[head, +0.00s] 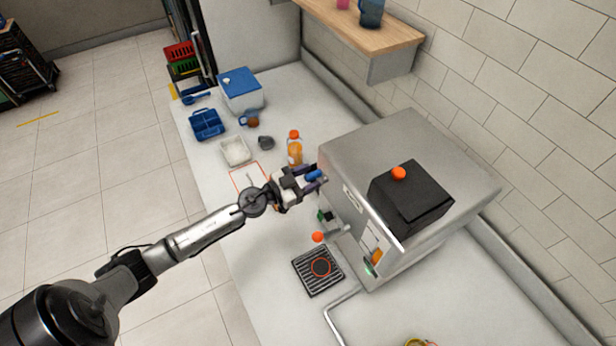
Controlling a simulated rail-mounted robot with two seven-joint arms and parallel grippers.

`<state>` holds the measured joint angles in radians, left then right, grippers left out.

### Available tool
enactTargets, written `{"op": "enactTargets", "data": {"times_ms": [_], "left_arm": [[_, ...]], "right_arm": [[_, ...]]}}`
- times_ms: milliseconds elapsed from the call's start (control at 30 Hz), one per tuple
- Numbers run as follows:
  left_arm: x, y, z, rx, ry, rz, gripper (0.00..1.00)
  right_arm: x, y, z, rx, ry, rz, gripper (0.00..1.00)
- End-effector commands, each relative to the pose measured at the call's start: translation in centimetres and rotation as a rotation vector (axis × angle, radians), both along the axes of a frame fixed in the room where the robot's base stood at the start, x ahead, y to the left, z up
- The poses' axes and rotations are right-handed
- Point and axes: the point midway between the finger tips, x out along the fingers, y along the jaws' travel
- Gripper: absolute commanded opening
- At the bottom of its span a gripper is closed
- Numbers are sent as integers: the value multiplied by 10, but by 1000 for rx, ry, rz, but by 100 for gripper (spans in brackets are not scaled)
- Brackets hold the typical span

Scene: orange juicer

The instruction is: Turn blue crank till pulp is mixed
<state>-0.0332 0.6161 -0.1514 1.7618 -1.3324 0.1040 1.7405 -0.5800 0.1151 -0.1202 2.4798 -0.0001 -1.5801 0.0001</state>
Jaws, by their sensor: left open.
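A blue handle (313,175), which looks like the crank, shows at the box's left side. My left gripper (318,181) is open at this handle, with its fingers close about it. Whether they touch it I cannot tell. The rest of the crank is hidden by the gripper. The pulp is not visible. My right gripper is not in view.
A juice bottle (295,153) stands just behind my left gripper. A black drip grate (307,282) and an orange ball-shaped knob (317,237) are in front of the juicer. A white tray (236,152), blue caddy (206,125) and blue-lidded box (240,84) stand farther back.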

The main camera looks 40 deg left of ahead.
Motion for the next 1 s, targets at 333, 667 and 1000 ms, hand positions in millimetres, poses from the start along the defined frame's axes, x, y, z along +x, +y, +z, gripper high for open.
{"op": "enactTargets", "data": {"times_ms": [333,667,1000], "left_arm": [[0,0,0,0,0,0,17],[0,0,0,7,-2,0,0],[-3,-7,1,159,-55,1,0]], "right_arm": [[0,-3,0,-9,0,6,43],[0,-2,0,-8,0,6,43],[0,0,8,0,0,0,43]]}}
